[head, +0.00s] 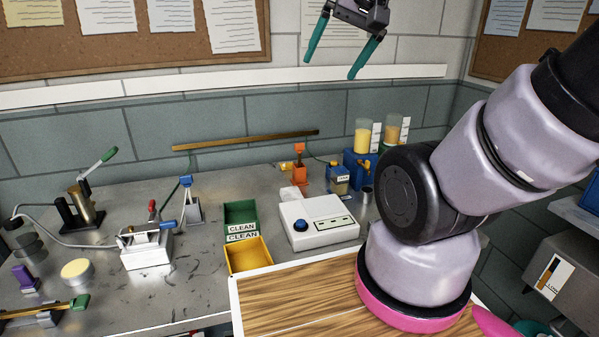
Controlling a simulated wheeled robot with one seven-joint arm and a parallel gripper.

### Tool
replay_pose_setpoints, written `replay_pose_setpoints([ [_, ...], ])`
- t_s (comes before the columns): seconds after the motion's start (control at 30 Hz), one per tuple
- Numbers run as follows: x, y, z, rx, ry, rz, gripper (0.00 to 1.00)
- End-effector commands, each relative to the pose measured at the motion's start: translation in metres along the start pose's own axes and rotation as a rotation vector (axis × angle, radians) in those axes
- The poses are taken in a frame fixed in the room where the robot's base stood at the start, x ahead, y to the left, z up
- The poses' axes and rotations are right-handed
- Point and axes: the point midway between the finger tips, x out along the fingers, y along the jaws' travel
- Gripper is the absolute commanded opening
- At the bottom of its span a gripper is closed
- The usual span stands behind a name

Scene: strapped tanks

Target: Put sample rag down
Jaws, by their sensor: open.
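My gripper (333,65) is high at the top of the head view, in front of the wall and well above the bench. Its two teal fingers are spread apart, with nothing between them. A green tray (241,211) and a yellow tray (249,257) stand on the metal bench (150,300), each by a label reading CLEAN. Both look empty from here. My arm hides part of the right side of the bench.
A white device with a blue knob (318,221) stands right of the trays. Strapped yellow tanks (362,138) stand at the back right. Clamps and fittings, including a white vise-like block (147,248), fill the left. A wood-topped surface (300,295) lies in front.

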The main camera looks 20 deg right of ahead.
Motion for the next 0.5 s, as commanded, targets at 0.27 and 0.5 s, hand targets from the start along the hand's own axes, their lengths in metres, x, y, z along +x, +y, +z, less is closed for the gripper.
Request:
replay_pose_setpoints([
  [0.27,0.094,-0.012,-0.044,-0.095,-0.058,0.013,1.0],
  [0.5,0.196,-0.008,-0.064,-0.177,-0.092,0.044,1.0],
])
